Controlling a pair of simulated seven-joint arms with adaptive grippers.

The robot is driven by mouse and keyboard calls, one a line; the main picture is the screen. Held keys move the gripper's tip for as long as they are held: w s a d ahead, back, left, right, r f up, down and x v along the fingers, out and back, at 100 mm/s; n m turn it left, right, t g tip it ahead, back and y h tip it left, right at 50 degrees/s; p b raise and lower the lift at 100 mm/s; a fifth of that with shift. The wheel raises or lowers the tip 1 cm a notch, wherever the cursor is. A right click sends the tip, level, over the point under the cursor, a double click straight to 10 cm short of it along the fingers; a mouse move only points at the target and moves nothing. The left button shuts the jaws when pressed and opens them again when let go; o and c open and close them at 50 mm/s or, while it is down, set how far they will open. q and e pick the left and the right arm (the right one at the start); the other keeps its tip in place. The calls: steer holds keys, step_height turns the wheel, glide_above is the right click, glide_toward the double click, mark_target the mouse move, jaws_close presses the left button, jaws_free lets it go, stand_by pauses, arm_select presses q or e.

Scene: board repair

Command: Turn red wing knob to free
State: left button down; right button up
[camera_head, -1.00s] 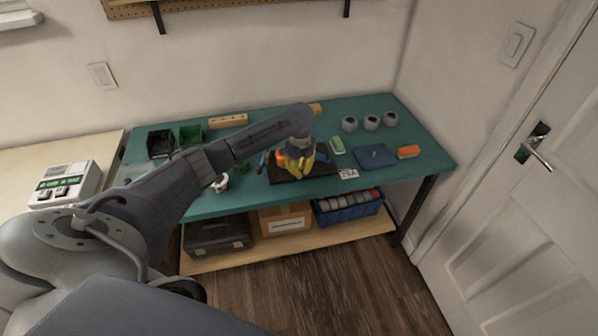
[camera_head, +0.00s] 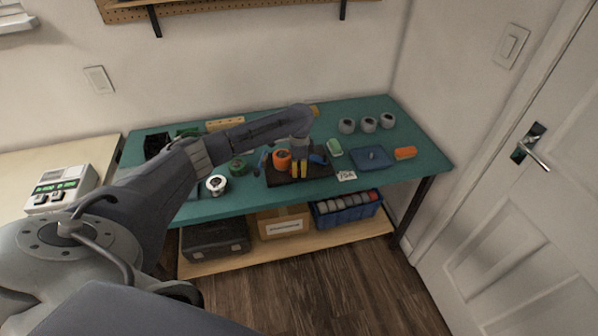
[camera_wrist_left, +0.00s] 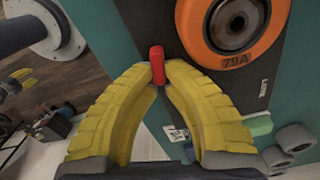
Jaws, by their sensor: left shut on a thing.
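The red wing knob (camera_wrist_left: 157,64) shows in the left wrist view as a narrow upright red tab between my yellow fingertips. My left gripper (camera_wrist_left: 160,77) is shut on it, and the fingers hide its lower part. In the head view my left gripper (camera_head: 299,172) points down over the dark board (camera_head: 318,172) on the teal bench, and the knob is hidden there. An orange wheel (camera_head: 282,160) sits just left of the fingers. In the wrist view this orange wheel (camera_wrist_left: 216,42), marked 79A, is up and right of the knob. My right gripper is not in view.
On the teal bench (camera_head: 225,205), a white-rimmed wheel (camera_head: 216,185) stands left of the board. Grey rings (camera_head: 368,124) stand behind.

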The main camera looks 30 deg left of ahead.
arm_select(q)
steer(key=shift+n, duration=0.5)
steer(key=shift+w+a, duration=0.1)
steer(key=c, duration=1.5)
jaws_free()
steer(key=shift+o, duration=0.2)
step_height(320, 180, up, 12)
